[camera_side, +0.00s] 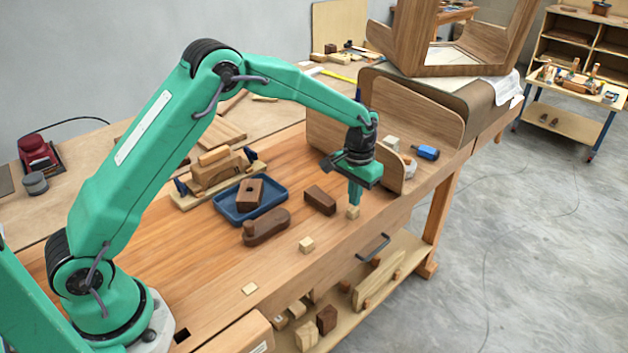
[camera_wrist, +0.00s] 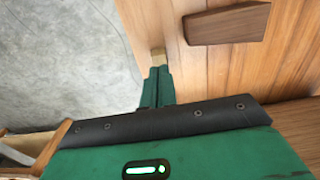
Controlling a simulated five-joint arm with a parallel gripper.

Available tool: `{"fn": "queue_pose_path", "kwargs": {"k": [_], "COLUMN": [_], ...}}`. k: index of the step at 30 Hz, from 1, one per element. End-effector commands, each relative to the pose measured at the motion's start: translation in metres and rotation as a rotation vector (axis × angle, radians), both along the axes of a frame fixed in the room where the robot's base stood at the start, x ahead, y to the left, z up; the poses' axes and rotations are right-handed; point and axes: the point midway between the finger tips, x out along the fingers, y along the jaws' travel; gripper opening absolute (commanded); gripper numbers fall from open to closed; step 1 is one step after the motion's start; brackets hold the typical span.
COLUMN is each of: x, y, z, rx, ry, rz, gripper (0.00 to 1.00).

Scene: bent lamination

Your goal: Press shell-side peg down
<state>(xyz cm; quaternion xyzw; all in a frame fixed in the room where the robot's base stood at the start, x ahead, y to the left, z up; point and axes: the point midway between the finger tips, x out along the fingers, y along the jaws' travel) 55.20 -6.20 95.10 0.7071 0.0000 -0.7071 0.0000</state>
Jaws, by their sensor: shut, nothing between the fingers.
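The shell-side peg (camera_side: 353,213) is a small pale wooden block standing at the front edge of the bench, nearest the bent plywood shell (camera_side: 425,118). My gripper (camera_side: 355,203) points down with its fingers together, its tips at the top of this peg. In the wrist view, the closed fingertips (camera_wrist: 158,72) meet the pale peg (camera_wrist: 158,57), which is partly hidden behind them. I cannot tell whether they touch or press it. A second pale peg (camera_side: 306,245) stands up farther left along the edge, and a flat pale square (camera_side: 249,289) lies farther left still.
A dark brown block (camera_side: 320,200) lies close left of my gripper, also in the wrist view (camera_wrist: 225,22). A blue tray (camera_side: 222,207) holds a wooden block, with a dark rounded wooden piece (camera_side: 268,228) in front. The shell stands close behind my gripper.

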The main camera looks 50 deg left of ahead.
Motion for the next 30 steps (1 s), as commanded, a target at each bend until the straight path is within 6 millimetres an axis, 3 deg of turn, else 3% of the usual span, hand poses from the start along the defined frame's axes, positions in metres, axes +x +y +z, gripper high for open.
{"fn": "queue_pose_path", "kwargs": {"k": [30], "x": [0.0], "y": [0.0], "z": [-0.011], "rx": [0.0], "ry": [0.0], "rz": [0.0], "gripper": [0.0]}}
